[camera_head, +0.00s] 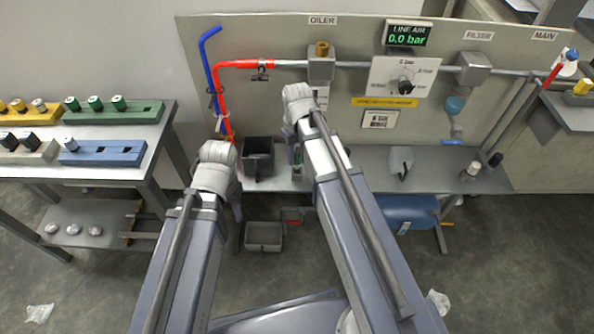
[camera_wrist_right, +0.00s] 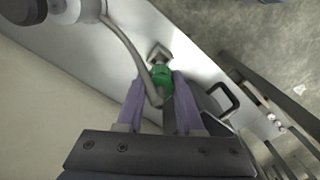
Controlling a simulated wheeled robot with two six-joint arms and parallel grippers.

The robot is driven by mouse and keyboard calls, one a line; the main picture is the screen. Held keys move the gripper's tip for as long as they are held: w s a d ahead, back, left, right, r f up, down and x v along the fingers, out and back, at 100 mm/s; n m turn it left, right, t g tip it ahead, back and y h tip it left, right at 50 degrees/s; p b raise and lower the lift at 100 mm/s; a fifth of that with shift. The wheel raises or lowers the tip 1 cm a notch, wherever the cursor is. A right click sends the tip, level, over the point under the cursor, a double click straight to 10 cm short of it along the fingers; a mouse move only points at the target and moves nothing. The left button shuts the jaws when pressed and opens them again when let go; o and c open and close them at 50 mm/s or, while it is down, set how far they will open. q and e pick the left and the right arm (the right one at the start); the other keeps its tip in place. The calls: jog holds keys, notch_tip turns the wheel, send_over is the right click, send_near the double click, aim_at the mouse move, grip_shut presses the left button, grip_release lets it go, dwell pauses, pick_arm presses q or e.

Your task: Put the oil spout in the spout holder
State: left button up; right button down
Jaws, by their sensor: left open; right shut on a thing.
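The oil spout, a thin bent grey tube (camera_wrist_right: 136,58) with what looks like a green collar (camera_wrist_right: 163,80), is between the purple fingers of my right gripper (camera_wrist_right: 158,103) in the right wrist view. The fingers are shut on it. A small square grey piece (camera_wrist_right: 159,54) lies just beyond the green part; it may be the spout holder, but I cannot tell whether the spout touches it. In the head view my right arm mostly hides this spot. My left gripper (camera_head: 237,206) hangs open and empty in front of the bench, left of the right arm.
A dark open container (camera_head: 258,160) stands on the narrow bench left of the right gripper. A grey bin (camera_head: 264,236) is below. The panel with pipes (camera_head: 350,90) rises behind. A grey jug-like thing (camera_head: 400,162) stands to the right. A side table (camera_head: 100,172) holds coloured racks.

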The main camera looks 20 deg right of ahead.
aim_at(297, 168)
jog(key=shift+f, duration=0.2)
notch_tip(297, 168, down, 4)
jog(key=b, duration=0.3)
jog(key=shift+r, duration=0.2)
jog(key=shift+f+b, duration=0.1)
jog(key=shift+b, duration=0.25)
jog(key=shift+f, duration=0.15)
jog(key=c, duration=0.5)
grip_release()
jog(key=shift+c, duration=0.2)
notch_tip(297, 168, up, 13)
jog(key=p, duration=1.2)
jog(key=shift+f, duration=0.2)
jog(key=s+a+h, duration=0.1)
jog(key=s+a, duration=0.9)
jog(key=s, duration=0.4)
jog(key=shift+s+a, duration=0.15)
jog(key=shift+a, duration=0.1)
